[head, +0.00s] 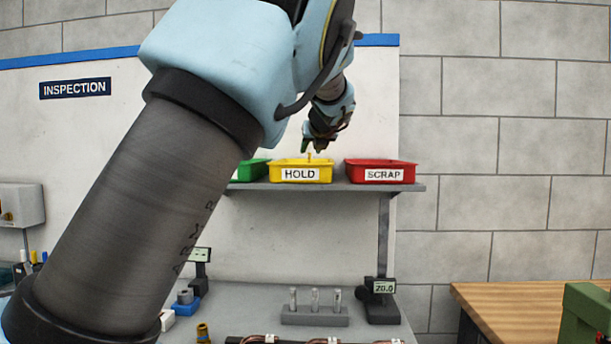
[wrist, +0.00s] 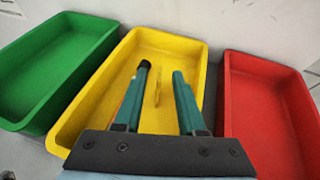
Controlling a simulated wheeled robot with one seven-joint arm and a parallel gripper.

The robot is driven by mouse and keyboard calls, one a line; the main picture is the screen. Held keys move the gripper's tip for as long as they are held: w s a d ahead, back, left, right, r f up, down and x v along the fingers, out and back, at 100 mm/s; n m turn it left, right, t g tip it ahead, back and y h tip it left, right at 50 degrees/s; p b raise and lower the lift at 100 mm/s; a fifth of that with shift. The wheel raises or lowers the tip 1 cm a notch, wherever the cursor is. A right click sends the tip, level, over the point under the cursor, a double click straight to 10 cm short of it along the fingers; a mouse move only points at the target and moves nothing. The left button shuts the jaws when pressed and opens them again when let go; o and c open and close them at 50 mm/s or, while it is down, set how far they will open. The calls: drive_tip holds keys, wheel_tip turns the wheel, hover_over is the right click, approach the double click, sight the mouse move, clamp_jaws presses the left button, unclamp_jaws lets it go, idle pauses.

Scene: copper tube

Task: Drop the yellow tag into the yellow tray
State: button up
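The yellow tray (head: 301,173), labelled HOLD, sits on the shelf between the green and red trays. It fills the middle of the wrist view (wrist: 98,90). My gripper (wrist: 161,72) is over this tray, its two teal fingers pointing toward the tray's far part. The fingers are apart. The thin yellow tag (wrist: 157,88) shows nearly edge-on between them, with a visible gap on either side. In the head view the tag (head: 309,158) is a small upright yellow sliver just below my gripper (head: 318,147). Whether it touches the tray floor I cannot tell.
The green tray (wrist: 50,65) is on the left and the red SCRAP tray (head: 381,172) on the right, both close beside the yellow one. The shelf (head: 330,187) is above a bench with a metal-pin rack (head: 314,316) and a small display (head: 383,288). A wall stands behind.

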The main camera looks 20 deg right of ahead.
drive_tip(key=shift+b+v, duration=2.05)
drive_tip(key=shift+v, duration=3.1)
